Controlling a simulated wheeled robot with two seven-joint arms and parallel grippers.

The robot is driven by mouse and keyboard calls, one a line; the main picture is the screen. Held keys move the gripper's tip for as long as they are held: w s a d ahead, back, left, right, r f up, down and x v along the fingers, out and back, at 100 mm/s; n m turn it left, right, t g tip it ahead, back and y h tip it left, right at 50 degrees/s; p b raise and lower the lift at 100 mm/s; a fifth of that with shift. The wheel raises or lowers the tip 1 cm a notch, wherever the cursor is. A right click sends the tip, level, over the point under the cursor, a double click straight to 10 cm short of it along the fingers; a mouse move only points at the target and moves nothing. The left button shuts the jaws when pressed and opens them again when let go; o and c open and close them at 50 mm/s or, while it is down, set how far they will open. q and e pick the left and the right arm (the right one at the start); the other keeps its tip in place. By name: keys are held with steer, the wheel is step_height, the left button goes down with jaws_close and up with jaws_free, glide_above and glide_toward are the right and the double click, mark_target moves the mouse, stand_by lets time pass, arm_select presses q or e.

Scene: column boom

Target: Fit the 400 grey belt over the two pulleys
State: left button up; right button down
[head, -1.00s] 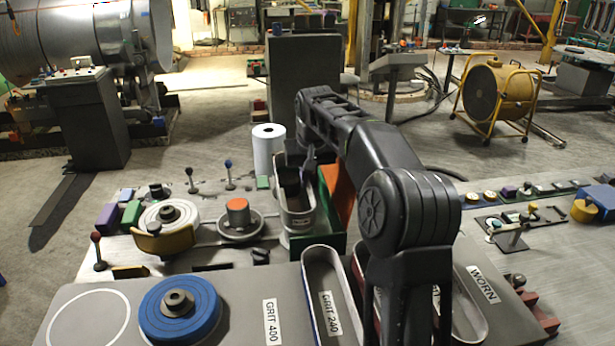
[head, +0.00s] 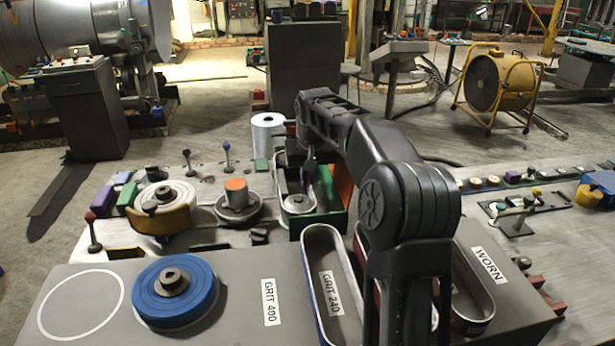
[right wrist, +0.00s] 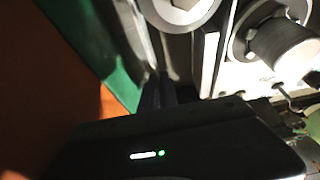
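The grey belt (head: 281,184) is a long upright-walled loop inside the green-walled bay past the bench panel. A round metal pulley (head: 298,203) shows inside its near end; this pulley also shows at the top of the right wrist view (right wrist: 182,10). The far pulley is mostly hidden by the belt and my arm. My right gripper (head: 311,170) is at the belt's right side. In the right wrist view its dark fingers (right wrist: 158,92) are close together and appear shut on the belt's wall. How deep the belt sits is unclear. My left gripper is not in view.
A green wall (head: 322,223) and an orange panel (head: 343,186) stand close to my right gripper. An orange-capped drum (head: 237,193) and a white roll (head: 268,136) stand nearby. A blue roll (head: 174,291) and a GRIT 240 tray (head: 313,236) are nearer me.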

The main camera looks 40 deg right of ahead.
steer(key=shift+f, duration=0.1)
stand_by(0.7)
steer(key=c, duration=1.6)
jaws_free()
steer(key=shift+o, duration=0.6)
steer(key=o, duration=0.3)
steer(key=shift+o, duration=0.2)
step_height(320, 180, up, 8)
steer(key=p, duration=0.6)
steer(key=shift+f, duration=0.2)
